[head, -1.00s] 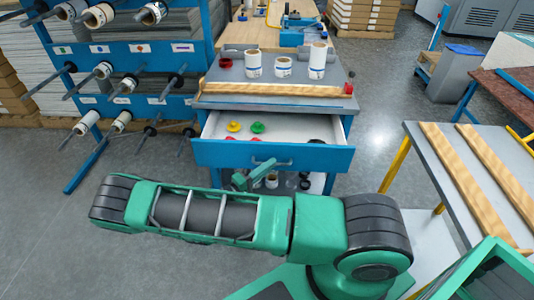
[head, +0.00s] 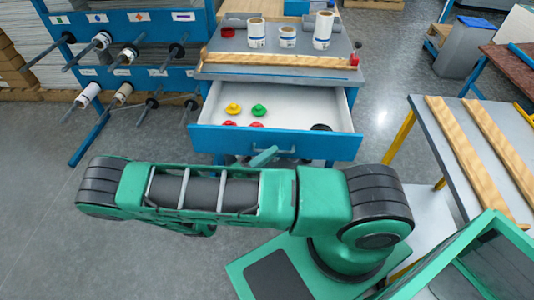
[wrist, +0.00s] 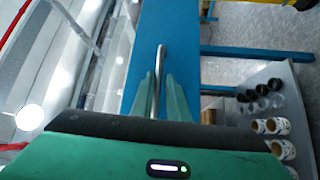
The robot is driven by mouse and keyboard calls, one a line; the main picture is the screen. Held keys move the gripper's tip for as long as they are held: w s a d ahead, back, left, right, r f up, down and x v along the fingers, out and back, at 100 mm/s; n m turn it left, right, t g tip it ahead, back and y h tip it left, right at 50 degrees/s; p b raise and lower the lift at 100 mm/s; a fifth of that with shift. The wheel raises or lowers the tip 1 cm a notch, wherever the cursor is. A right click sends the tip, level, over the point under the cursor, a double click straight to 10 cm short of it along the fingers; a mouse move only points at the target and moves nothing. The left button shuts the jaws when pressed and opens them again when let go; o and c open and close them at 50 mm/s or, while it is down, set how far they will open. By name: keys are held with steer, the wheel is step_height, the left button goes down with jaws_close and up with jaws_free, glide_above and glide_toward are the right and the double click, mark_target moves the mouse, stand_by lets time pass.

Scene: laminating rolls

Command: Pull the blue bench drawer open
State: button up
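The blue bench drawer (head: 225,139) is pulled well out from under the bench top, and its pale inside shows yellow, green and red pieces and a dark one. In the wrist view the blue drawer front (wrist: 190,60) runs up the picture. Its metal handle (wrist: 160,55) lies between the two green fingers of my gripper (wrist: 160,92). The fingers sit close on both sides of the bar and look closed on it. In the head view only a green finger tip (head: 264,157) shows at the drawer front; my arm hides the rest.
White rolls (head: 287,36) and a wooden strip (head: 275,61) are on the bench top. A blue roll rack (head: 130,50) stands at the left. A grey table (head: 440,125) with wooden strips stands at the right. Grey floor (head: 50,200) is clear at the left front.

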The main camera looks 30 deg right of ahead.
steer(key=shift+o, duration=1.2)
steer(key=shift+f, duration=0.1)
steer(key=v, duration=1)
steer(key=shift+a, duration=0.4)
